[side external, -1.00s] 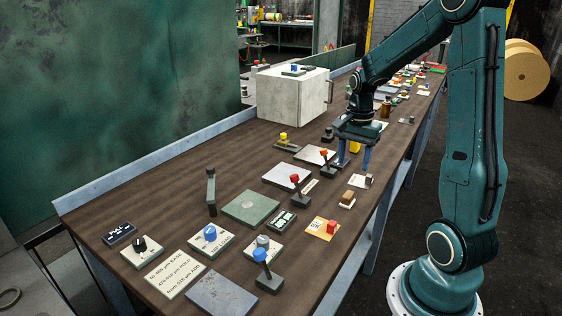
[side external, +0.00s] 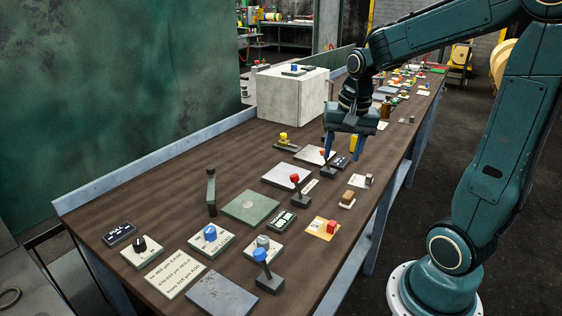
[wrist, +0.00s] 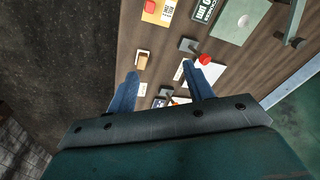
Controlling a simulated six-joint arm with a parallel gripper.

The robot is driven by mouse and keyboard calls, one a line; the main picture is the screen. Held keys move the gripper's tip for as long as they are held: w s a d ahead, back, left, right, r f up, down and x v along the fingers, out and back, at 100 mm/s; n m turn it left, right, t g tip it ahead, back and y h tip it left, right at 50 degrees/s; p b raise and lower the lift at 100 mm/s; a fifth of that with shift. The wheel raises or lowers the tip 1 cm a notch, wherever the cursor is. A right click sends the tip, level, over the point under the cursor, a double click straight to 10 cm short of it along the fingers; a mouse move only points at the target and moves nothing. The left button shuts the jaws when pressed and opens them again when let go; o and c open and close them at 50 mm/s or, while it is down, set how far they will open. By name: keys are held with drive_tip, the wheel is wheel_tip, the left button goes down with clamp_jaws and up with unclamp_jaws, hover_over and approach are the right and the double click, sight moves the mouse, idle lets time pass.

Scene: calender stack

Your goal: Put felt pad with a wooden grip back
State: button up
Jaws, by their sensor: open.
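The felt pad with a wooden grip (side external: 347,199) lies on the bench near its right edge, a small brown block on a pale pad. It also shows in the wrist view (wrist: 143,59), just beyond the left finger. My gripper (side external: 343,158) hangs above the bench, farther back than the pad, fingers pointing down and apart. In the wrist view my gripper (wrist: 161,72) has nothing between its blue fingers.
A red-knobbed lever (side external: 295,184) stands left of the pad. An orange card with a red block (side external: 331,227) lies in front of it. A small white card (side external: 357,181) lies behind it. A pale box (side external: 292,95) stands at the back.

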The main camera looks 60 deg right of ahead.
drive_tip(key=s+a+r+n+t, duration=0.4)
drive_tip(key=s+a+n, duration=0.5)
drive_tip(key=a+n, duration=0.3)
drive_tip(key=shift+s+a+r+y, duration=0.15)
drive_tip(key=shift+a+r+y, duration=0.35)
drive_tip(key=shift+a, duration=0.4)
drive_tip(key=shift+r, duration=0.1)
